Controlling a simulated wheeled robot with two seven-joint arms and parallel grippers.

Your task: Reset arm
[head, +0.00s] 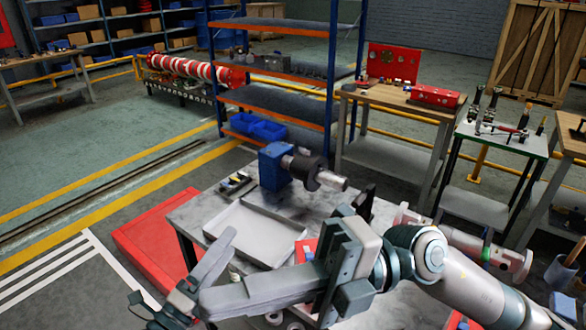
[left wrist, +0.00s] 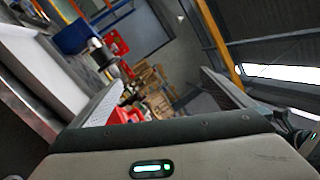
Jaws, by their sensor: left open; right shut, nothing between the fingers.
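My right gripper (head: 212,298) reaches left over the front of the workbench (head: 190,215); its fingers are together with nothing between them. The bench stands in the head view's middle. My left gripper (left wrist: 160,82) is open and empty, with its two fingers spread wide in the left wrist view. In the head view only part of it seems to show at the lower left, partly overlapped. A grey tray (head: 243,203) and a blue and dark pump part (head: 273,167) are on the bench, apart from my grippers. My right arm and gripper hide much of the bench's front.
A red mat (head: 155,238) lies left of the bench. A blue and orange shelf rack (head: 280,105) stands behind it. A wooden table (head: 395,97) and a white-topped table (head: 495,137) with tools stand at the back right. The floor at the left is free.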

